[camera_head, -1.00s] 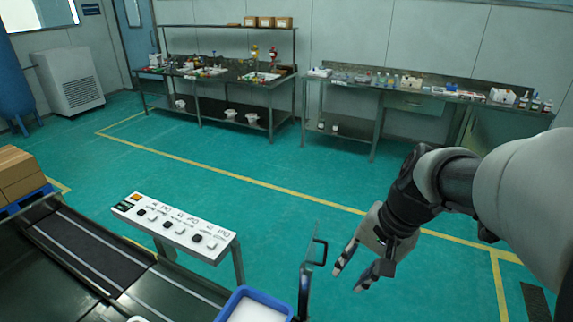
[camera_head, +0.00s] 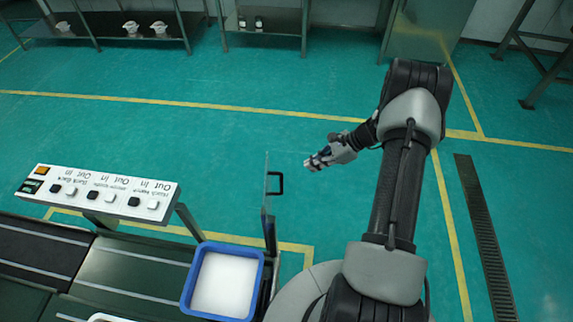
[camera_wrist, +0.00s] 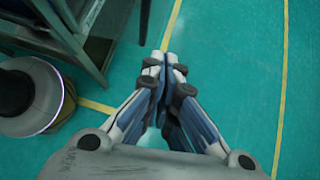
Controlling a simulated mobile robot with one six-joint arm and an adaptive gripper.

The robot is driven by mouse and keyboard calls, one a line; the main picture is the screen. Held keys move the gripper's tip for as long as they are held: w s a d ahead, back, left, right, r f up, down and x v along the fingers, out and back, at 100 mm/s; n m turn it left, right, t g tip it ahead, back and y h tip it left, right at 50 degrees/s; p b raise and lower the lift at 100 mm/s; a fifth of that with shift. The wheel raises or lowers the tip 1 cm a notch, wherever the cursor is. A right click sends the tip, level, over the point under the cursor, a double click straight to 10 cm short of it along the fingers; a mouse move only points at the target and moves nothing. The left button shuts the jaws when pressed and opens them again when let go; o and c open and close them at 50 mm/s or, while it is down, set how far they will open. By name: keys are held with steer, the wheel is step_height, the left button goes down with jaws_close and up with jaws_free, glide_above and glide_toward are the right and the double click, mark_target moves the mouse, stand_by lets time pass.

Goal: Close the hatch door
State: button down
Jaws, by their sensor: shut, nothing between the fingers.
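The hatch door (camera_head: 267,205) shows in the head view as a thin panel seen almost edge-on, standing out beyond the blue bin, so it looks open. Its black D-shaped handle (camera_head: 282,183) sticks out on the right side. My gripper (camera_head: 310,165) is a little to the right of the handle in the picture and apart from it. In the wrist view my gripper (camera_wrist: 165,62) has its fingers together with nothing between them, over bare green floor. The handle is not clearly visible there.
A blue bin (camera_head: 187,290) with white contents stands left of the door. A control panel (camera_head: 97,193) with buttons and the conveyor (camera_head: 125,265) lie further left. A dark metal frame (camera_wrist: 85,35) fills the wrist view's upper left.

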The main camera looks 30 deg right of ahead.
mark_target(281, 176)
steer(key=b+x, duration=0.1)
steer(key=x, duration=0.3)
steer(key=a+r+x, duration=0.1)
steer(key=x, duration=0.3)
steer(key=a+r+b+x, duration=0.1)
steer(key=x, duration=0.3)
steer(key=shift+w+a+f+b, duration=0.1)
steer(key=shift+w+b, duration=0.25)
steer(key=shift+w, duration=0.05)
steer(key=shift+a, duration=0.1)
